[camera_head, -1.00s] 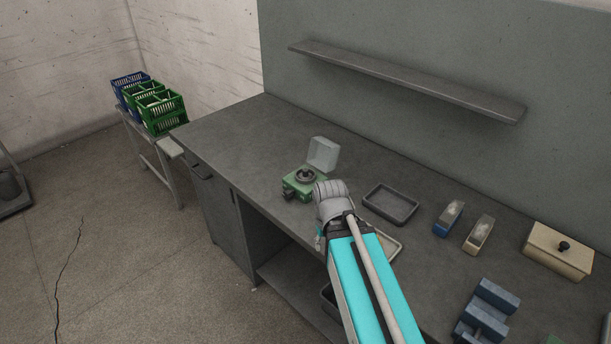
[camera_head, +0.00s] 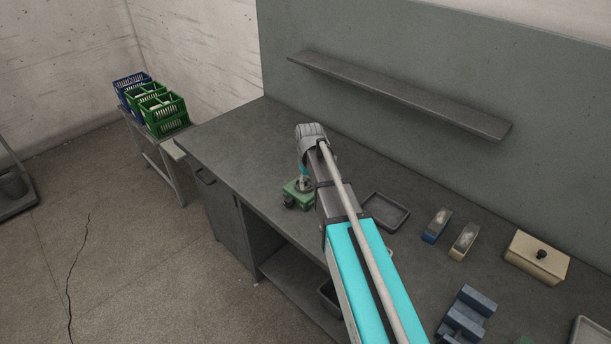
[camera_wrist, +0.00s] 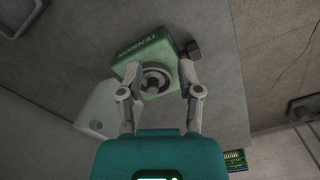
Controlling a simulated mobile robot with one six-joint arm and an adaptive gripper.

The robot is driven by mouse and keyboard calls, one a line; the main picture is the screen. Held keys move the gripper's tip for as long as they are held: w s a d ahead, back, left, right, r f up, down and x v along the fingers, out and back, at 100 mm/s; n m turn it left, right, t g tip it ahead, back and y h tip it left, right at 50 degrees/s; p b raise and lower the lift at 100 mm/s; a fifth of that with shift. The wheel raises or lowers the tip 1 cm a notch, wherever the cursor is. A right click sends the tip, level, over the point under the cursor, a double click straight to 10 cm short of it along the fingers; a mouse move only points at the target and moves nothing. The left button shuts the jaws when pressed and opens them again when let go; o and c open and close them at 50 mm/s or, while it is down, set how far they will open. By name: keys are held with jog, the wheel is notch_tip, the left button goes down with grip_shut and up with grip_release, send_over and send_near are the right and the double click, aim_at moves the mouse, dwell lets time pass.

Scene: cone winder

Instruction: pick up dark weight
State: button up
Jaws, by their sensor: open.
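A green tension unit marked TENSION (camera_wrist: 150,52) sits on the bench and shows in the head view (camera_head: 291,196). A dark round weight (camera_wrist: 154,81) with a ring-like top rests on the unit. My gripper (camera_wrist: 158,72) is open above the unit, with one finger on each side of the weight. I cannot tell whether the fingers touch it. In the head view my arm and wrist hide most of the unit and the weight.
A dark knob (camera_wrist: 194,48) sticks out of the unit beside one finger. A pale translucent plate (camera_wrist: 100,108) stands close by. A shelf (camera_head: 400,92) hangs behind.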

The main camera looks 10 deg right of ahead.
jog(key=w+r+n+p, duration=0.1)
jog(key=w+r+p, duration=0.3)
jog(key=w, duration=0.6)
jog(key=shift+r, duration=0.85)
jog(key=shift+d+f, duration=0.1)
jog(key=shift+f, duration=0.05)
notch_tip(320, 180, down, 8)
jog(key=b, duration=0.8)
jog(key=shift+f, duration=0.2)
jog(key=shift+d+f+b, duration=0.15)
jog(key=shift+f+b, duration=2.45)
jog(key=shift+b, duration=0.15)
jog(key=shift+w, duration=0.1)
jog(key=shift+c, duration=0.2)
grip_shut()
